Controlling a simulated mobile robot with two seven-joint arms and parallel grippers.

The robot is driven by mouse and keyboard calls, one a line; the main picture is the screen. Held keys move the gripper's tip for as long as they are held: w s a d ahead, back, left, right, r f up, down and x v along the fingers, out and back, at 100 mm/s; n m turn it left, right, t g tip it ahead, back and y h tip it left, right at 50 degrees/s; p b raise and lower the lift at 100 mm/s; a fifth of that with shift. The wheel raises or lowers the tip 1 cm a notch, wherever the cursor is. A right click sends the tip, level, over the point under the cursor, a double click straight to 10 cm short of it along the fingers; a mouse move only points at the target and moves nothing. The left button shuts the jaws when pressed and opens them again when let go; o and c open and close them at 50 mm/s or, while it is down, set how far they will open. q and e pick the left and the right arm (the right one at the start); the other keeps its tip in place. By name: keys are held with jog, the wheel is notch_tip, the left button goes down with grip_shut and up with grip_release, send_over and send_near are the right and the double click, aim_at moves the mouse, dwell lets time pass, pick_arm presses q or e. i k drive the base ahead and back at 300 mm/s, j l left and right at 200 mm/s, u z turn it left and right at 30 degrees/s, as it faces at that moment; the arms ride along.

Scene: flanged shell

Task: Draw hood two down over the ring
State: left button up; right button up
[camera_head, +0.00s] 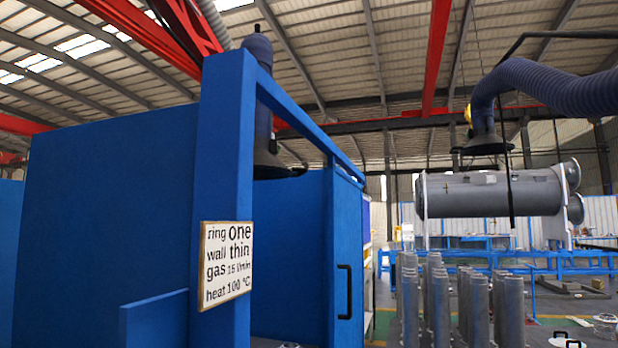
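Two extraction hoods show, and I see no number on either. One dark hood (486,146) hangs at the right on a thick blue hose, above the left part of a grey flanged shell (490,194). Another dark hood (268,160) hangs inside the blue booth, partly hidden by its front post. The shell lies level, with round flanges at its right end. I cannot tell which part is the ring. A sign (226,264) on the post reads "ring one, wall thin, gas 15 l/min, heat 100 °C". Neither of my grippers can be made out.
The blue booth (110,215) fills the left; its door (346,260) has a black handle. Several grey upright cylinders (440,300) stand at the lower middle. A thin black bar (510,195) hangs in front of the shell. Blue frames stand behind.

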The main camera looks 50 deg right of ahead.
aim_at(265, 166)
jog(key=l+z, duration=0.25)
jog(key=l, duration=0.7)
jog(key=l+z, duration=0.2)
jog(key=l, duration=0.75)
jog(key=i+l+z, duration=0.1)
jog(key=l+z, duration=0.15)
jog(key=l, duration=0.7)
jog(key=i+u, duration=0.2)
jog(key=u, duration=0.55)
jog(key=i+l+u, duration=0.25)
jog(key=l, duration=0.15)
jog(key=i+l+u, duration=0.25)
jog(key=l, duration=0.15)
